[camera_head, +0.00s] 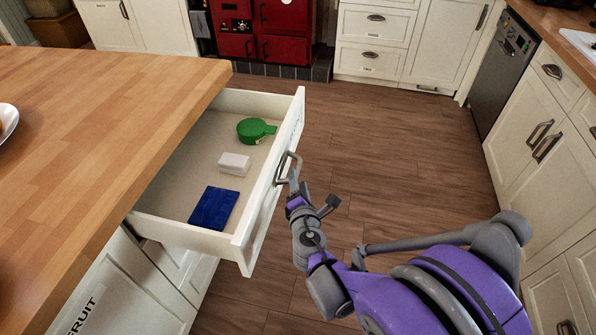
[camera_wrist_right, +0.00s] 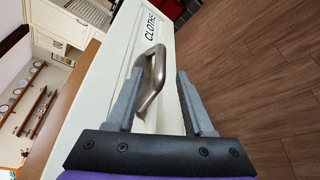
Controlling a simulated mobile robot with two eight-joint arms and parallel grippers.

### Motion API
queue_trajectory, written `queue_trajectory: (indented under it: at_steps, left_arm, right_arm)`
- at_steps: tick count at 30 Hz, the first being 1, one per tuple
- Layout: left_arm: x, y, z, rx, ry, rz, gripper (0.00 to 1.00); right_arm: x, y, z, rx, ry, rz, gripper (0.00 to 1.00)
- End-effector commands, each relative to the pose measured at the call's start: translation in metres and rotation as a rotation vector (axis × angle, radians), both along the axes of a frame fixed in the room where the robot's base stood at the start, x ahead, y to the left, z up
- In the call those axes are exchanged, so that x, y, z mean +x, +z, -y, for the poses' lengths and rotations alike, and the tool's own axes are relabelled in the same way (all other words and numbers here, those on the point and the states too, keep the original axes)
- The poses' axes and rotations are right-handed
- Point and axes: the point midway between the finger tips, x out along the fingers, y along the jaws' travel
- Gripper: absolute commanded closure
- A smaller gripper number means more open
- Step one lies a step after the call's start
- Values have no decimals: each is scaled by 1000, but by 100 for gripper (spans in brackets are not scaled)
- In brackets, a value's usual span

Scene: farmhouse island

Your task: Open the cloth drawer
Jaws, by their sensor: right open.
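The cloth drawer (camera_head: 258,215) stands pulled well out of the wooden-topped island, with its inside in view. Its front carries the word CLOTHS in the right wrist view (camera_wrist_right: 125,65). The metal bar handle (camera_head: 281,168) is on the drawer front; it also shows in the right wrist view (camera_wrist_right: 152,88). My right gripper (camera_wrist_right: 160,75) is open, with one finger on each side of the handle; I cannot tell whether either finger touches it. In the head view the right gripper (camera_head: 306,196) is beside the drawer front. My left gripper is out of view.
Inside the drawer lie a green round item (camera_head: 256,129), a white block (camera_head: 234,163) and a blue flat item (camera_head: 214,207). The island top (camera_head: 90,120) is at left. Cabinets (camera_head: 535,150) line the right, with open wooden floor (camera_head: 400,150) between.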

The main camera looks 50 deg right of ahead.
Motion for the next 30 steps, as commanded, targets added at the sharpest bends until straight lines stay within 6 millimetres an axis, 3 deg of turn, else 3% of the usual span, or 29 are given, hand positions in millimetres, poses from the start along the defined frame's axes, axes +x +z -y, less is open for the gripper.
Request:
queue_trajectory:
  at_steps: [3,9,30]
  left_arm:
    - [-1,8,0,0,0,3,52]
    - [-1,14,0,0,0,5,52]
    - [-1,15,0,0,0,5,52]
  right_arm:
    - [-16,7,-19,1,2,2,48]
    - [-30,11,-35,0,2,0,48]
    - [-34,11,-38,0,0,0,48]
